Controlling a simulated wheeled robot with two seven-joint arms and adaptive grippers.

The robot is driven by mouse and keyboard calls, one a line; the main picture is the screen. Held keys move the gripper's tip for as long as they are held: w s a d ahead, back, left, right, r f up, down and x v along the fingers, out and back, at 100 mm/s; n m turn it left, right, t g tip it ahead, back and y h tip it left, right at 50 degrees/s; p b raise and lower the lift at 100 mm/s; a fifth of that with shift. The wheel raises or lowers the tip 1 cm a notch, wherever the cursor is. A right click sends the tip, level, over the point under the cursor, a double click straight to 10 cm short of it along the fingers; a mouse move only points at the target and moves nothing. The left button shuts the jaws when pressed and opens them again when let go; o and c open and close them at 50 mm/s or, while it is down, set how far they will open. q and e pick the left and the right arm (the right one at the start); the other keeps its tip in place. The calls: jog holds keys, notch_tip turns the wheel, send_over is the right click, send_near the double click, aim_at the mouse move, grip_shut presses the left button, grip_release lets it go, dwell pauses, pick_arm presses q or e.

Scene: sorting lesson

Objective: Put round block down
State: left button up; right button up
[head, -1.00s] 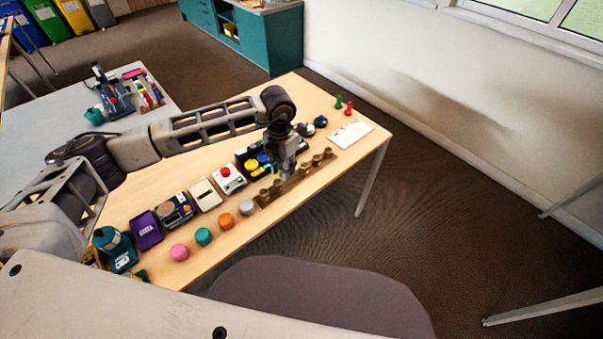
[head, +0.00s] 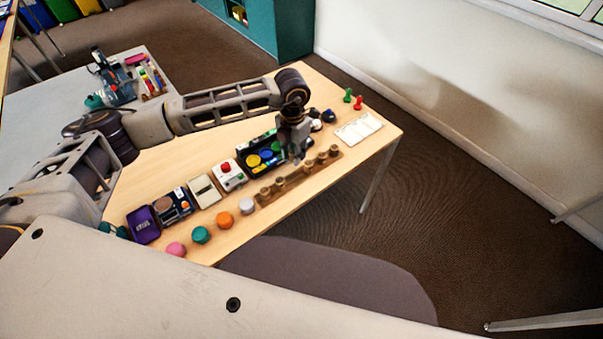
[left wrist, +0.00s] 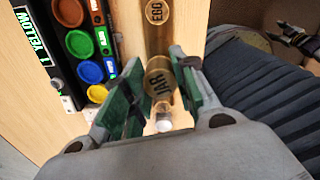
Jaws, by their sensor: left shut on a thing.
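My left gripper (head: 297,157) is over the middle of a long wooden bar (head: 275,197) carrying several round wooden pieces. In the left wrist view the two green-padded fingers (left wrist: 157,85) are around a round block (left wrist: 158,77) marked "JAR", one finger on each side. Another round piece (left wrist: 158,12) marked "EGO" is beyond it on the same line. A small pale piece (left wrist: 163,122) shows between the fingers, nearer the palm; I cannot tell what it is. Whether the held block touches the bar is unclear. My right gripper is not in view.
A black tray (head: 243,165) with coloured discs lies left of the bar. A red-button box (head: 229,175) and grey (head: 247,206), orange (head: 224,220), teal (head: 201,235) and pink (head: 175,250) rounds are nearby. A white panel (head: 358,129) lies near the right end.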

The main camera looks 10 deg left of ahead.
pick_arm(q)
jog(key=shift+f, duration=0.55)
send_over(295, 178)
notch_tip(295, 178, down, 4)
jog(key=shift+f, duration=2.45)
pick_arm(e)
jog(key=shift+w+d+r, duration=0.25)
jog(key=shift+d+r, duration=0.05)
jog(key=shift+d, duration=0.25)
pick_arm(q)
jog(key=shift+f, duration=0.1)
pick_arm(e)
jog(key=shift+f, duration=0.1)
